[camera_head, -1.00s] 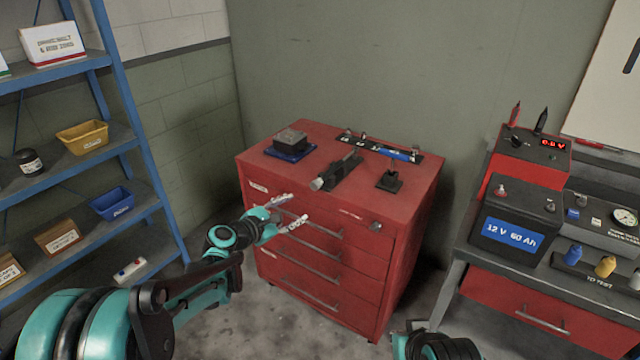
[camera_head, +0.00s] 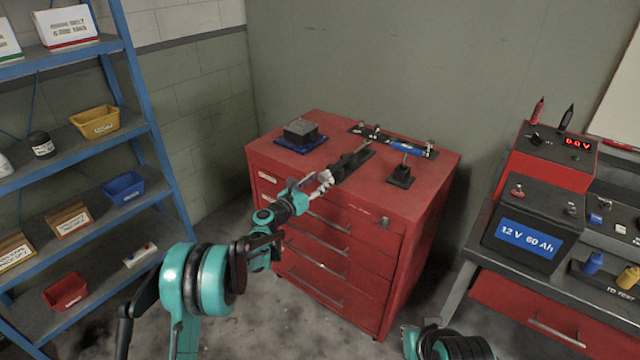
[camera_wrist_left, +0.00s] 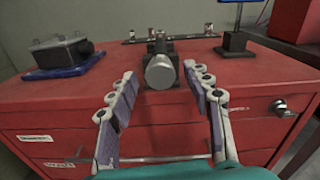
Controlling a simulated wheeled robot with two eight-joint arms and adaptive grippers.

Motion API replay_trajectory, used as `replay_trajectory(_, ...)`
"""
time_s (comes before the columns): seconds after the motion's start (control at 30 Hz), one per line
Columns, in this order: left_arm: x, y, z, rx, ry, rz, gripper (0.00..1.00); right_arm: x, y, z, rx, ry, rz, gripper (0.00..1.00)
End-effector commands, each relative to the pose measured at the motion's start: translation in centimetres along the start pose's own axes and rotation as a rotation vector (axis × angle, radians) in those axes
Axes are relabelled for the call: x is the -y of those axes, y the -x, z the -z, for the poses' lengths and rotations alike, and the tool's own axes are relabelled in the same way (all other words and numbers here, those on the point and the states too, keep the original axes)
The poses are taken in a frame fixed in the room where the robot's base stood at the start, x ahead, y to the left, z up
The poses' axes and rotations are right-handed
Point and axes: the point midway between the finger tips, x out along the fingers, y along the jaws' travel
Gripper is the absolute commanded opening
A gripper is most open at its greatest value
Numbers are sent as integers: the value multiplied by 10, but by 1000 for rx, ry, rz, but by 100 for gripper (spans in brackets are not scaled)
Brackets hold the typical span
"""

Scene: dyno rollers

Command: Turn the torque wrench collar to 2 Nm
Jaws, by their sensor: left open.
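A dark tool (camera_head: 350,164), which looks like the torque wrench, lies in a block on top of the red cabinet. Its round silver end (camera_wrist_left: 160,72), likely the collar, faces my left wrist camera. My left gripper (camera_head: 317,183) is open at the cabinet's front top edge. In the wrist view its two fingers stand to the left and right of the silver end, with gaps on both sides and nothing held. In the head view the fingers partly cover this end. No scale marking can be read. My right gripper's fingers are out of view.
The red cabinet top (camera_head: 350,205) also carries a grey box on a blue base (camera_head: 300,134), a blue-handled tool (camera_head: 408,149) and a small dark stand (camera_head: 401,175). A blue shelf (camera_head: 135,80) stands left. A bench with a battery (camera_head: 530,232) stands right.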

Motion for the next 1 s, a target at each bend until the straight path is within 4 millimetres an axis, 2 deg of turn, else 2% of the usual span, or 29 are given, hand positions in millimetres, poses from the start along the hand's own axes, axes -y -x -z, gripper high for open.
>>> replay_trajectory(0.33, 1, -6, -1, 0, -1, 1, 50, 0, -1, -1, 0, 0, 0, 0)
replay_trajectory(0.5, 1, -6, -1, 0, -1, 1, 5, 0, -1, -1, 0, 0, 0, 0)
replay_trajectory(0.53, 1, -6, -1, 0, -1, 1, 0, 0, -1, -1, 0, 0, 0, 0)
replay_trajectory(1.0, 0, -6, 0, -1, -85, 1, 0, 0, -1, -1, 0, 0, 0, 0)
